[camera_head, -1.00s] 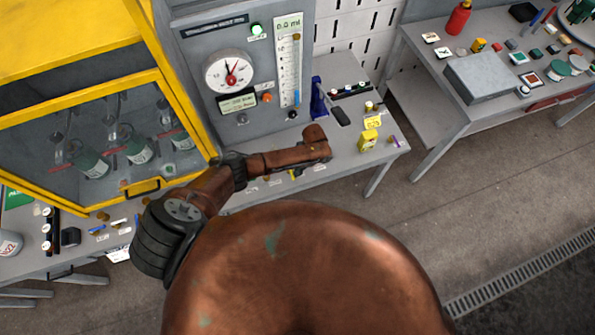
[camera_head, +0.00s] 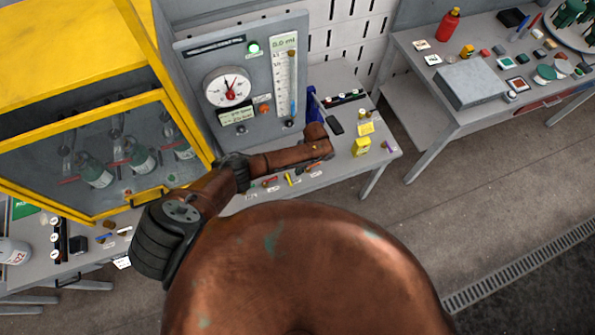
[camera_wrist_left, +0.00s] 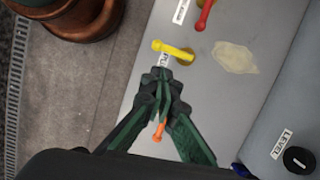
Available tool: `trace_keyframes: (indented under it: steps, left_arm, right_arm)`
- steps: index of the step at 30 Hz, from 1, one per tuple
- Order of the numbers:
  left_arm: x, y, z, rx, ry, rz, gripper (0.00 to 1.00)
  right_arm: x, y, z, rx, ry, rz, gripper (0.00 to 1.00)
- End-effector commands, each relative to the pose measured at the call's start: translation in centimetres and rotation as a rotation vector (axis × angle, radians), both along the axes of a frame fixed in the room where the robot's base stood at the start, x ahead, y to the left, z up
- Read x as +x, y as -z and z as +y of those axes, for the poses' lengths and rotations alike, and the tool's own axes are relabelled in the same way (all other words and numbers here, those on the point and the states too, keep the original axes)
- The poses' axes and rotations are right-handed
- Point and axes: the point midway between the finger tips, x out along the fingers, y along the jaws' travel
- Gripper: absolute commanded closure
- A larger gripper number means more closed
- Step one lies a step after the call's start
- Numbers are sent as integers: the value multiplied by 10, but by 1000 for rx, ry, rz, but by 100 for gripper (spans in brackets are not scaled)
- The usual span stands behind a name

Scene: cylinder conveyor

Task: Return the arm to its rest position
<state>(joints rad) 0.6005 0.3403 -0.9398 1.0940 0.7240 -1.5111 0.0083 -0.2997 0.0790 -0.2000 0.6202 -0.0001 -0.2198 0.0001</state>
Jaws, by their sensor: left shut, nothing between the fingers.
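My left arm (camera_head: 205,190), brown with dark joints, comes in from the left in the head view and reaches across the front of the grey bench (camera_head: 340,170). Its bent end lies over the bench; the fingers cannot be made out there. In the left wrist view my left gripper (camera_wrist_left: 160,78), black and green, is shut and empty above the grey bench top. A yellow handle (camera_wrist_left: 174,49) shows just beyond its fingertips, and part of an orange handle (camera_wrist_left: 159,132) shows between its linkages. Contact with either cannot be told. My right gripper is not in view.
A yellow-framed cabinet (camera_head: 175,115) with bottles and a gauge panel (camera_head: 260,60) stand behind the arm. A yellow container (camera_head: 361,146) stands right of the arm's end. Another table (camera_head: 425,75) holds a grey box. Open floor (camera_head: 450,225) lies at right.

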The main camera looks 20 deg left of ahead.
Motion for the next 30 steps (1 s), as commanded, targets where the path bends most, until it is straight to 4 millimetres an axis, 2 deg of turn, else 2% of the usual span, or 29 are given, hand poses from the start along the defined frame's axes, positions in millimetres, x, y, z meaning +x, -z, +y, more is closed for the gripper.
trace_keyframes:
  steps: [1,6,24,26,30]
  left_arm:
    - [1,-11,-2,-2,1,-1,100]
    - [4,-24,-8,-1,6,1,100]
    - [3,-24,-9,-3,7,1,100]
    - [-1,-22,-13,-13,8,2,100]
    - [-32,-13,-42,-92,14,-7,100]
  right_arm:
    - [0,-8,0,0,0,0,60]
    - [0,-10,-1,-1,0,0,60]
    - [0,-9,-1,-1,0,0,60]
    - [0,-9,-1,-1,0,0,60]
    - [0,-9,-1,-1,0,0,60]
